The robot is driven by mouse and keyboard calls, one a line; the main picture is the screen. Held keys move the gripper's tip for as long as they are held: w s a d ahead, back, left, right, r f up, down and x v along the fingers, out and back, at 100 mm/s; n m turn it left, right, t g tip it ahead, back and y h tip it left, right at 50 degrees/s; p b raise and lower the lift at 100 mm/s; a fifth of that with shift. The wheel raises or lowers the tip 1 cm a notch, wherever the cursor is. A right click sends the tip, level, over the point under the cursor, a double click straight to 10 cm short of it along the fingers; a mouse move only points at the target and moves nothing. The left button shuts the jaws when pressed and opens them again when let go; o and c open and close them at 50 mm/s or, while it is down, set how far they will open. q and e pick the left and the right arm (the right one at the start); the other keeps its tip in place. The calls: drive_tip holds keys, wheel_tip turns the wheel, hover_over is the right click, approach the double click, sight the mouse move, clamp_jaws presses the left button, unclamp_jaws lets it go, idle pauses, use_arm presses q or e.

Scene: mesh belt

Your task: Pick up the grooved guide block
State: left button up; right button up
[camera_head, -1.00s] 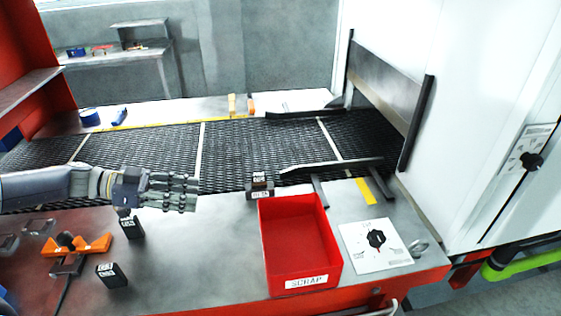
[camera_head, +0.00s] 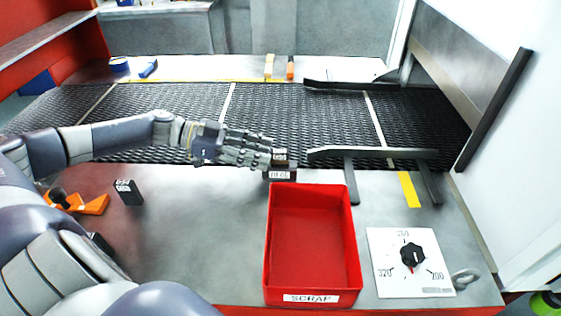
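A small dark block with a white label (camera_head: 280,174) stands at the near edge of the mesh belt, just behind the red bin; a smaller dark labelled piece (camera_head: 280,156) shows at its top. I take it for the guide block, but its groove is too small to make out. My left gripper (camera_head: 268,154) reaches in from the left over the belt's near edge. Its fingertips are right beside the block's upper left side. Whether they touch it, and how far apart the fingers are, I cannot tell. My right gripper is not in view.
A red SCRAP bin (camera_head: 312,298) stands in front of the block. A dark guide rail (camera_head: 372,153) lies to its right. A dial plate (camera_head: 385,240) is at right. Another dark block (camera_head: 129,192) and an orange fixture (camera_head: 94,205) are at left. The bench between is clear.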

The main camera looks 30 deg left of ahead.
sight(280, 151)
use_arm(q)
drive_tip(key=shift+w+d+r+p, duration=0.25)
drive_tip(key=shift+w+d+p, duration=0.3)
drive_tip(key=shift+d, duration=0.4)
drive_tip(key=x, duration=0.3)
drive_tip(key=shift+w+p, duration=0.2)
drive_tip(key=shift+p, duration=0.1)
drive_tip(key=shift+f, duration=0.1)
clamp_jaws()
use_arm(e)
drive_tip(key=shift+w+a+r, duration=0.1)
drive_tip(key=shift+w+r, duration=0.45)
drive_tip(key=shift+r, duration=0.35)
